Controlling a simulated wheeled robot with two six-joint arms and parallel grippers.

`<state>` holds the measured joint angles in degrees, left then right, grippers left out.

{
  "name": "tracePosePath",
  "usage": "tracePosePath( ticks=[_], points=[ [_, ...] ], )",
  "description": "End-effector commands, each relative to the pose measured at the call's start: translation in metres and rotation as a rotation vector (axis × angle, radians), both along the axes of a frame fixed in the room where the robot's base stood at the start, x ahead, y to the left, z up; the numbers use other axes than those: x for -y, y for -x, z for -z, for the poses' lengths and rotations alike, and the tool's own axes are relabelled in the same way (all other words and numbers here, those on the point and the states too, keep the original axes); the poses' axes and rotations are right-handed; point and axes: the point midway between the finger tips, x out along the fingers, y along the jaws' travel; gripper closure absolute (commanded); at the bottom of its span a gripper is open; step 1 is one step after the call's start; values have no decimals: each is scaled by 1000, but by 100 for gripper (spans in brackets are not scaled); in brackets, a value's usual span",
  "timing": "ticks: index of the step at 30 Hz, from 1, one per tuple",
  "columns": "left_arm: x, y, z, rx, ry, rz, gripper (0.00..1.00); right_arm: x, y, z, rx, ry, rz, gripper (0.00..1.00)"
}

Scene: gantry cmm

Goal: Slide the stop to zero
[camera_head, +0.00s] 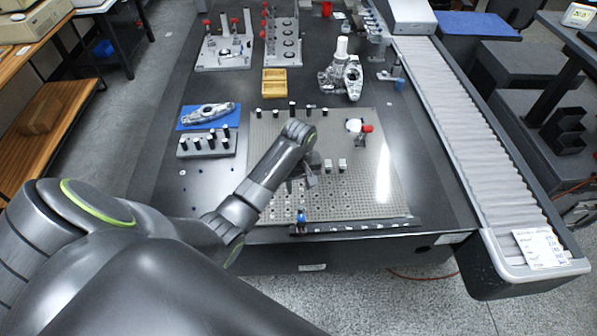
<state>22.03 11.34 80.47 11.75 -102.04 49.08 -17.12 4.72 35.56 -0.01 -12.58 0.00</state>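A small stop with a blue knob (301,216) stands on a dark rail (365,226) along the front edge of the perforated fixture plate (385,190). It is left of the rail's middle. Any scale or zero mark on the rail is too small to read. My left arm reaches in from the left over the plate. My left gripper (311,180) points down over the plate, behind the stop and apart from it. Its fingers are small and partly hidden by the wrist, so their opening is unclear. My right gripper is out of view.
Small light blocks (342,165) stand right of my gripper. A red-tipped clamp (366,128) is farther right. Black pins line the plate's back edge. A grey casting lies on a blue mat (186,112) at left. A roller conveyor (455,120) runs along the right.

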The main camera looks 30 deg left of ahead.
Motion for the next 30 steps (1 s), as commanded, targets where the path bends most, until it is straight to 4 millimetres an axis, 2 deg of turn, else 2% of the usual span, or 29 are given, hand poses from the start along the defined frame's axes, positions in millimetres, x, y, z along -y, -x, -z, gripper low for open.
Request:
tracePosePath(
  ticks=[3,10,30],
  points=[
    [0,-1,-23,4,-1,1,62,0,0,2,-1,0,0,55],
    [-1,0,-50,2,-1,0,62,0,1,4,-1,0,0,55],
    [-1,4,-50,2,-1,8,62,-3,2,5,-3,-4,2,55]
  ],
)
